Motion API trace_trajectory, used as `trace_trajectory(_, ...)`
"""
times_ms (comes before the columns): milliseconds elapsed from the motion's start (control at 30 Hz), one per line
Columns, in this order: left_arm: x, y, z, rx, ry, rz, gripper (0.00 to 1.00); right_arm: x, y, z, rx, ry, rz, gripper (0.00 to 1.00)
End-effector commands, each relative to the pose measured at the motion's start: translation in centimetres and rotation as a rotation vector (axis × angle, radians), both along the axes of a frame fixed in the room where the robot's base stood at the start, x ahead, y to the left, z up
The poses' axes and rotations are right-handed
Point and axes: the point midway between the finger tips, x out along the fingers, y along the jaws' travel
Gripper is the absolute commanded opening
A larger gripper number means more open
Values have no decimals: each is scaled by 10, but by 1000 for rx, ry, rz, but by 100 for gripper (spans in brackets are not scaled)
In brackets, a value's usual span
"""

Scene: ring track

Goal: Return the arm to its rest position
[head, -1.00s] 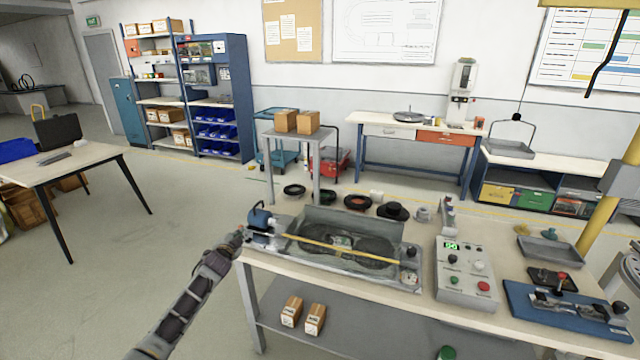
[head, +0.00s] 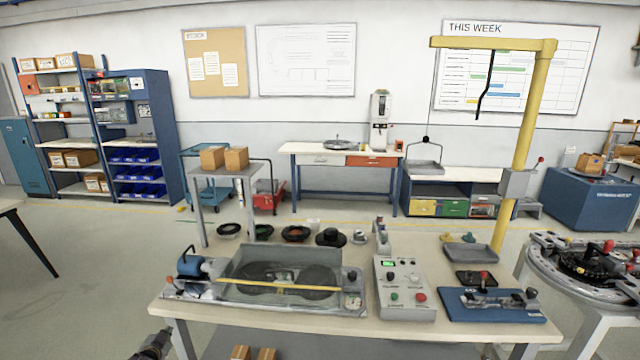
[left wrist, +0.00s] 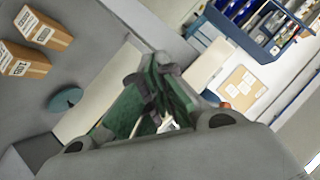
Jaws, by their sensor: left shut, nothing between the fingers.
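My left gripper (head: 152,346) shows at the bottom left edge of the head view, low and in front of the workbench's near left corner. Most of its arm is out of the picture. In the left wrist view its green-padded fingers (left wrist: 160,95) are together with nothing held between them. The workbench (head: 440,338) stands to the right of the gripper, and the two appear apart.
The bench carries a tray unit with a yellow bar (head: 280,286), a control box (head: 404,290) and a blue fixture (head: 490,304). Two cartons (left wrist: 28,46) and a green disc (left wrist: 66,100) lie on its lower shelf. Open floor (head: 80,300) lies left of the bench.

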Motion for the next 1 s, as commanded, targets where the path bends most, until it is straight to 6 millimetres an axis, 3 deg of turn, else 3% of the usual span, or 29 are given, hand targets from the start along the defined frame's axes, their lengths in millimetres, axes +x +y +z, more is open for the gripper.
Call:
trace_trajectory(100,-26,-10,-51,-50,65,19,0,0,0,0,0,0,0,40)
trace_trajectory(267,-65,-26,-113,-103,149,40,0,0,0,0,0,0,0,40)
trace_trajectory(500,-133,-54,-196,-165,279,63,0,0,2,0,2,-1,-1,40)
trace_trajectory(700,-198,-82,-256,-208,388,76,0,0,5,0,5,0,-2,40)
trace_trajectory(1000,-306,-130,-330,-263,550,91,0,0,6,0,7,0,0,40)
